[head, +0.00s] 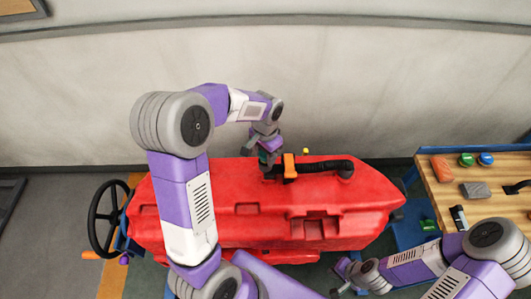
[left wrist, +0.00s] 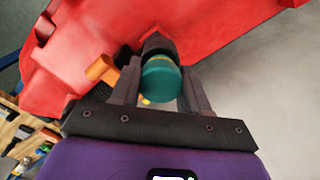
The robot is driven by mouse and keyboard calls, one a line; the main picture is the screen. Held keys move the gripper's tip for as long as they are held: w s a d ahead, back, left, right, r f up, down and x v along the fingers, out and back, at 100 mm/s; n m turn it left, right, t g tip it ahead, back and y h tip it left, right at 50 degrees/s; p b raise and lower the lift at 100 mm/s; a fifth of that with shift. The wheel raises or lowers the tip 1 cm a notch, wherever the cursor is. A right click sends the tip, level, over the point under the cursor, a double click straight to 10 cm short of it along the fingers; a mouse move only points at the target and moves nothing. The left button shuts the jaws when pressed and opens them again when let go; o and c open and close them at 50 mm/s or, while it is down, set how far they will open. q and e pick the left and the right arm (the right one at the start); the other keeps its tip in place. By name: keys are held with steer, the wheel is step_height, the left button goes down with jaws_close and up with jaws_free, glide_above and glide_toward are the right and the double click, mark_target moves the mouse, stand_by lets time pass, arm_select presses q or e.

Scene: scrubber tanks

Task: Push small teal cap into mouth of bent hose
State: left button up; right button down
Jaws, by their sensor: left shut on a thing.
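The small teal cap (left wrist: 161,80) is between the two fingers of my left gripper (left wrist: 158,92), which is shut on it. In the left wrist view the black mouth end of the bent hose (left wrist: 158,45) lies directly beyond the cap and lines up with it. I cannot tell whether the cap touches or enters the mouth. In the head view my left gripper (head: 266,160) points down at the left end of the black hose (head: 325,166) and mostly hides the cap. My right gripper (head: 345,272) is low in the picture, away from the hose; its jaw opening is unclear.
The hose lies along the top of the red tank (head: 230,200), with an orange clamp or lever (head: 290,166) close to my left gripper. A black steering wheel (head: 104,213) is at left. A wooden bench (head: 450,200) with several small objects stands at right. A grey wall is behind.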

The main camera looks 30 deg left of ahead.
arm_select(q)
steer(key=shift+f, duration=0.15)
steer(key=shift+f+b, duration=0.3)
steer(key=shift+s+f, duration=0.1)
steer(key=shift+s, duration=0.15)
